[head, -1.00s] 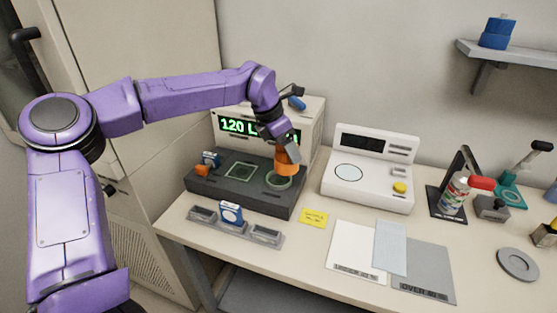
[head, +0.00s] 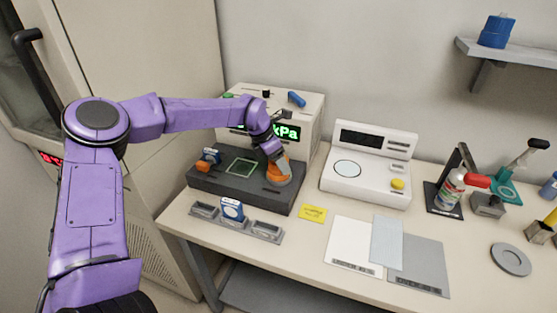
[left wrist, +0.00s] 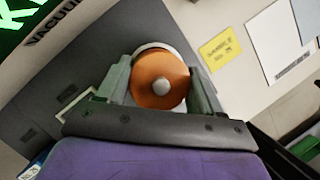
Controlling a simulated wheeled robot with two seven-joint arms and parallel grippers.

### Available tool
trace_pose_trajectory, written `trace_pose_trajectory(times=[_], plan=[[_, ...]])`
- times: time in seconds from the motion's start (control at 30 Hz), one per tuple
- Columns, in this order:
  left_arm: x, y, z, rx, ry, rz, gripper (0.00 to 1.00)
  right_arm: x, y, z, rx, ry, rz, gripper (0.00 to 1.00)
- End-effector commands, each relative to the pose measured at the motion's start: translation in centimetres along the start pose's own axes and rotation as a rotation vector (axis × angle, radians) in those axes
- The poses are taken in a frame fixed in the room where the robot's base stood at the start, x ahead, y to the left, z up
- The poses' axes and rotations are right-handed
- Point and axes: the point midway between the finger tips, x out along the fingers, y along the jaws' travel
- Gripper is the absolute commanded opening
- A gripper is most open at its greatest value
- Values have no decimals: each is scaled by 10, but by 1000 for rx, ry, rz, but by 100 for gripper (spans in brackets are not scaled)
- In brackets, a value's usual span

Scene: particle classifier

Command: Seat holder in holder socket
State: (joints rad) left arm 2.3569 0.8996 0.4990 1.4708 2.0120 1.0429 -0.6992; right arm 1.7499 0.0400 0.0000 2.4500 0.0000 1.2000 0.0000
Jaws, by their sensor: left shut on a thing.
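The orange holder (head: 279,177) is upright at the right end of the dark vacuum unit (head: 225,190). It covers the round holder socket in the head view. My left gripper (head: 279,162) is shut on the holder from above. In the left wrist view the holder (left wrist: 147,72) shows as an orange disc with a metal knob, between the two fingers (left wrist: 160,75). A pale rim (left wrist: 152,46) shows just beyond it. Whether the holder is fully down in the socket cannot be told. My right gripper is not in view.
A yellow note (head: 312,214) and a white scale (head: 370,185) are to the right.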

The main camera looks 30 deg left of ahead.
Motion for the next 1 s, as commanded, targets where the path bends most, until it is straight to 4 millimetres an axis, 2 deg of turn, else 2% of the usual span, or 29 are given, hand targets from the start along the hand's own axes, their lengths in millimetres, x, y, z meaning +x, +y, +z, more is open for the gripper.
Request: trace_pose_trajectory(times=[0.03,0.07,0.1,0.13,0.37,0.5,0.57,0.8,1.0], plan=[[2,0,0,0,-3,0,0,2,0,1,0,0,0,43],[2,0,-1,-1,1,-1,76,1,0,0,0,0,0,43],[2,0,-1,-1,1,-1,89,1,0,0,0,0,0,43],[2,0,-1,-1,1,-1,91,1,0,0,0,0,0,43],[1,0,-1,-1,1,0,91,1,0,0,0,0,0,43],[-9,0,1,-1,-2,1,91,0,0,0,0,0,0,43],[-20,1,1,-3,-5,1,91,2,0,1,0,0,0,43],[-82,0,1,-2,-5,1,91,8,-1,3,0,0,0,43],[-115,0,1,-1,-1,1,91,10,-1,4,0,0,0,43]])
